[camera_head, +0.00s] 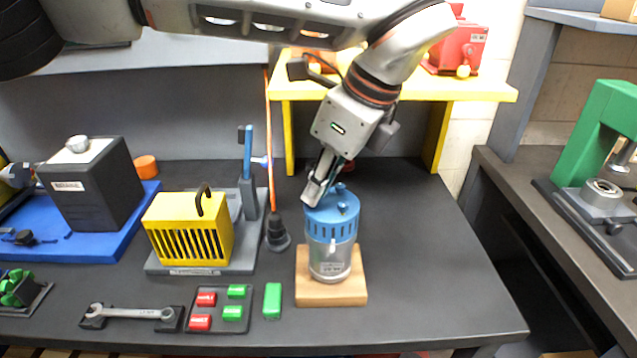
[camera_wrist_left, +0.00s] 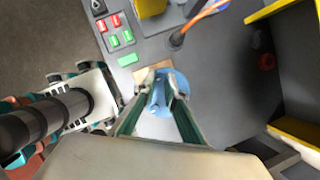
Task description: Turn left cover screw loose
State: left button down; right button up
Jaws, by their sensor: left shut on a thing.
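A motor (camera_head: 329,250) with a silver body and a blue cover stands upright on a wooden block (camera_head: 340,292). My left gripper (camera_head: 318,192) reaches down from above onto the left side of the cover's top. It is shut on a small blue part there, which I take to be the left cover screw; the fingers mostly hide it in the head view. In the left wrist view a blue part (camera_wrist_left: 158,92) shows between the fingertips, over the round blue cover (camera_wrist_left: 178,84). Another blue knob (camera_head: 342,207) shows on the cover, right of the fingers.
Left of the motor are a yellow slotted box (camera_head: 188,228), a dark cone-shaped base with an orange cord (camera_head: 277,234), red and green tags (camera_head: 232,313) and a wrench (camera_head: 133,313). A yellow shelf (camera_head: 440,92) stands behind. The grey tabletop right of the motor is clear.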

pick_arm(q)
jog(key=shift+s+f, duration=0.15)
jog(key=shift+f, duration=0.15)
jog(key=c, duration=2.1)
grip_release()
jog(key=shift+c, duration=0.2)
jog(key=shift+o, duration=0.3)
jog(key=shift+r, duration=0.2)
notch_tip(320, 180, up, 10)
